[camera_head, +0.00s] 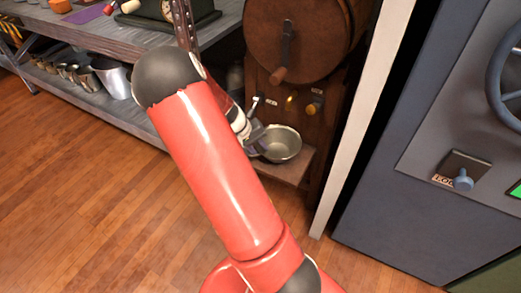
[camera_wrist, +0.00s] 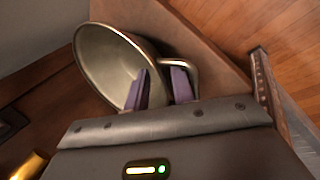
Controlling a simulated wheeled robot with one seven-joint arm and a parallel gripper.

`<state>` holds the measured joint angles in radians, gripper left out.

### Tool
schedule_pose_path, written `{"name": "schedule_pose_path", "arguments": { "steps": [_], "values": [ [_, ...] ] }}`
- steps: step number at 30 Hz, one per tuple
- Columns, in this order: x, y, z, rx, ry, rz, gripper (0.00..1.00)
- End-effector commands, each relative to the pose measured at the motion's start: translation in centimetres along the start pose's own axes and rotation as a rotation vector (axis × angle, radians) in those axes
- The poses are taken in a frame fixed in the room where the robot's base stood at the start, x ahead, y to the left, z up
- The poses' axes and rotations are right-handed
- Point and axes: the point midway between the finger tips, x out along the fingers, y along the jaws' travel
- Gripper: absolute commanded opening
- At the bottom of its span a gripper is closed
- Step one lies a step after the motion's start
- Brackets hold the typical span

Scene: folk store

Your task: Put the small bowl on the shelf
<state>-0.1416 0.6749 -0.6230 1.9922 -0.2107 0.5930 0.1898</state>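The small bowl (camera_head: 284,145) is metal, with a loop handle, and sits on a low wooden ledge of a brown machine in the head view. In the wrist view, the bowl (camera_wrist: 108,62) is tilted in the picture, its mouth facing left. My gripper (camera_wrist: 161,88) is at its handle side. One purple finger is at the inside of the rim and the other is outside, by the handle. A gap shows between the fingers. In the head view my gripper (camera_head: 256,138) is partly hidden by my red arm. A grey shelf unit (camera_head: 105,46) stands at the left.
Several metal pots (camera_head: 78,74) stand on the unit's lower level. A dark tray (camera_head: 170,30) is on its upper level. The brown machine (camera_head: 300,45) has a crank and knobs above the ledge (camera_head: 292,172). A grey cabinet (camera_head: 400,190) stands right. The wooden floor (camera_head: 75,190) is clear.

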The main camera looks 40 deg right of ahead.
Motion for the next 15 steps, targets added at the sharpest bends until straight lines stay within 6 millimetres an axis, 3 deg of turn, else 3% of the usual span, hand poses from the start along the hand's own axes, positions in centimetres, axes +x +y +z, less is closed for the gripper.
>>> {"name": "schedule_pose_path", "arguments": {
  "steps": [9,15],
  "values": [
    [-7.0,0.0,-0.1,0.0,0.005,-0.002,0.25],
    [-9.8,0.0,0.0,-0.001,0.003,-0.001,0.25]
  ]
}}
